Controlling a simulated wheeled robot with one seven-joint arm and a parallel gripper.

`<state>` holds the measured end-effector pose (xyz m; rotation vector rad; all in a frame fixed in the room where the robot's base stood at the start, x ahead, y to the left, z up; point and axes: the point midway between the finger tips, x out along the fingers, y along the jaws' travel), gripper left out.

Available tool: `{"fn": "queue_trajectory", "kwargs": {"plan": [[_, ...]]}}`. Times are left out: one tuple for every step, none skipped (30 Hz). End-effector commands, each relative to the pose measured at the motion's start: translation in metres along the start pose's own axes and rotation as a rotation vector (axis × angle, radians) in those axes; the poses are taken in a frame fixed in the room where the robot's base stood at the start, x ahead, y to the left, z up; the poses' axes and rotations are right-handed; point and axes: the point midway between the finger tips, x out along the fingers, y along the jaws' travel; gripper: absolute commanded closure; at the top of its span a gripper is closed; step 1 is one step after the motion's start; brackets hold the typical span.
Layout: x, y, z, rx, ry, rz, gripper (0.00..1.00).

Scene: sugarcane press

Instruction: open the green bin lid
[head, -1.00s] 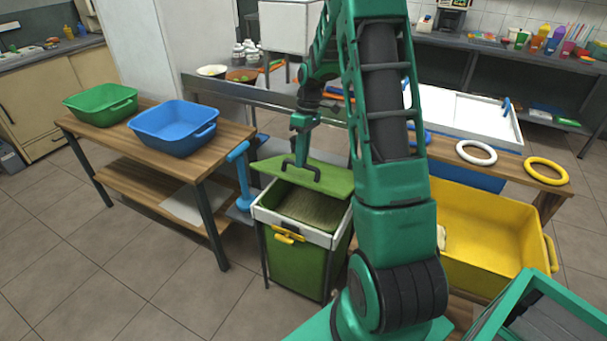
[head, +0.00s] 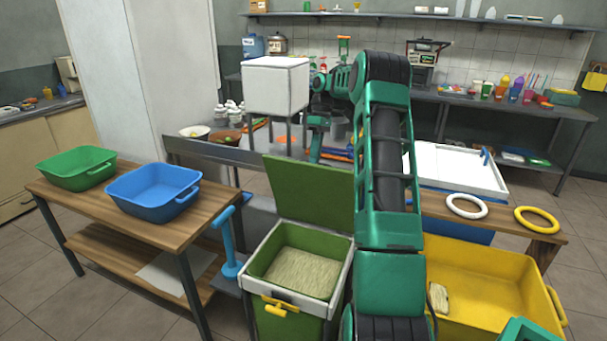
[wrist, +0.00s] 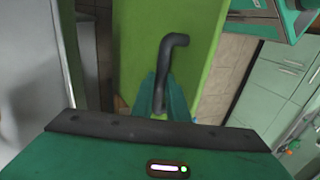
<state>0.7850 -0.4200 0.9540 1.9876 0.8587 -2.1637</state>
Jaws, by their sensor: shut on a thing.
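The green bin (head: 290,323) has a white rim and a yellow front latch, and pale fibrous material lies inside it. Its green lid (head: 305,195) stands raised, roughly upright at the back of the opening. In the wrist view the lid (wrist: 135,45) fills the middle, with a dark bent handle (wrist: 172,60) on its face. My gripper (wrist: 160,97) is shut on the lower end of that handle. In the head view my wrist is behind the lid's top edge, and the fingers and handle are hidden.
A wooden table at left holds a green tub (head: 77,168) and a blue tub (head: 153,190). A yellow tub (head: 490,275) stands right of the bin, beyond my arm. A white box (head: 276,87) and a metal counter are behind the lid. Floor at front left is clear.

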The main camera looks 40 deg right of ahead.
Motion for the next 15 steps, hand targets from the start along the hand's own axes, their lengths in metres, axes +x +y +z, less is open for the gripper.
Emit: {"fn": "queue_trajectory", "kwargs": {"plan": [[0.002,0.011,0.0,0.004,0.005,-0.006,1.0],[0.0,0.015,0.001,0.005,0.005,-0.006,1.0],[-0.003,0.021,0.002,0.005,0.005,-0.007,1.0],[-0.005,0.025,0.002,0.005,0.006,-0.007,1.0],[-0.007,0.028,0.003,0.005,0.005,-0.007,1.0],[-0.009,0.033,0.004,0.005,0.005,-0.007,1.0],[-0.01,0.036,0.004,0.005,0.005,-0.007,1.0],[-0.011,0.039,0.004,0.005,0.005,-0.008,1.0],[-0.013,0.043,0.005,0.004,0.005,-0.008,1.0],[-0.014,0.046,0.005,0.005,0.006,-0.008,1.0],[-0.015,0.049,0.005,0.005,0.005,-0.009,1.0],[-0.016,0.052,0.006,0.006,0.005,-0.008,1.0],[-0.017,0.054,0.006,0.007,0.005,-0.009,1.0],[-0.017,0.056,0.006,0.007,0.005,-0.009,1.0],[-0.018,0.058,0.007,0.007,0.004,-0.01,1.0]]}}
